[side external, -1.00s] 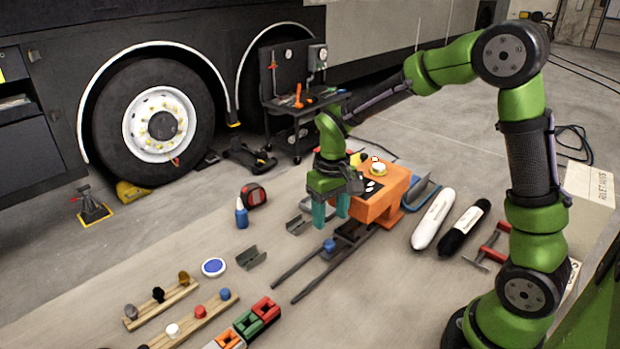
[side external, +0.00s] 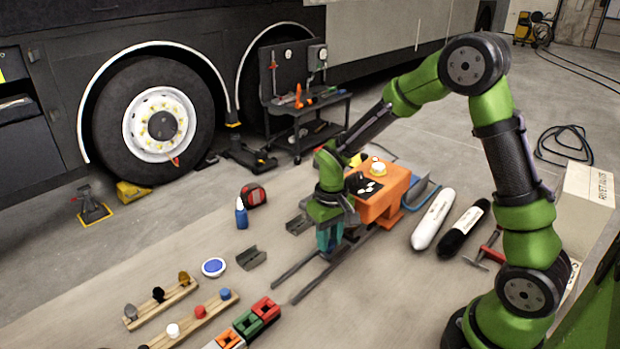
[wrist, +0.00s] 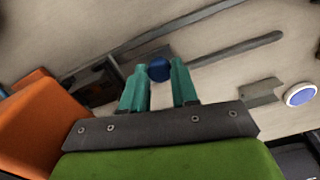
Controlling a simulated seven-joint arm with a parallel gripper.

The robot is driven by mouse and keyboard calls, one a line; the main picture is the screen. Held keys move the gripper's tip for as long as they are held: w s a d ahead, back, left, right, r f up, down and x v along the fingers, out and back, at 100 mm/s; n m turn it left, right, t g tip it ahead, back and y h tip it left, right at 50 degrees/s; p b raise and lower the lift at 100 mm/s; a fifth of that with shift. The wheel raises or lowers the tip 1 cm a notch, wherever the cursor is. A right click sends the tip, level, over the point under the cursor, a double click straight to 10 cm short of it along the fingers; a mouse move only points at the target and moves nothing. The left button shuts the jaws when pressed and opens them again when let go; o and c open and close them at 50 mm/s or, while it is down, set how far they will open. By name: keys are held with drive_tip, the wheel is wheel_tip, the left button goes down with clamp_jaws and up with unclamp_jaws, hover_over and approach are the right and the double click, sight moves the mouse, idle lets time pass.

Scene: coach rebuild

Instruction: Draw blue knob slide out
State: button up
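The blue knob (wrist: 159,69) shows between my fingertips in the wrist view, about as wide as the gap. In the side view my fingers and hand hide it. My gripper (side external: 330,242) is down at the slide rails, its two teal fingers close together with the knob between them; they also show in the wrist view (wrist: 159,75). The fingers look closed onto the knob. The dark slide rails (side external: 312,285) lie low on the floor and run from beside the orange box (side external: 383,205) toward the lower left.
White (side external: 433,220) and black (side external: 464,229) cylinders lie right of the box. A grey bracket (side external: 251,258), a blue-topped round dish (side external: 214,267) and wooden knob racks (side external: 160,303) lie to the left. Coloured blocks (side external: 249,324) are in front.

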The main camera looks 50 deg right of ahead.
clamp_jaws()
drive_tip(key=a, duration=1.4)
drive_tip(key=shift+a, duration=0.3)
drive_tip(key=shift+o, duration=2.1)
unclamp_jaws()
drive_tip(key=shift+a, duration=0.1)
drive_tip(key=shift+o, duration=1.1)
wheel_tip(320, 180, up, 17)
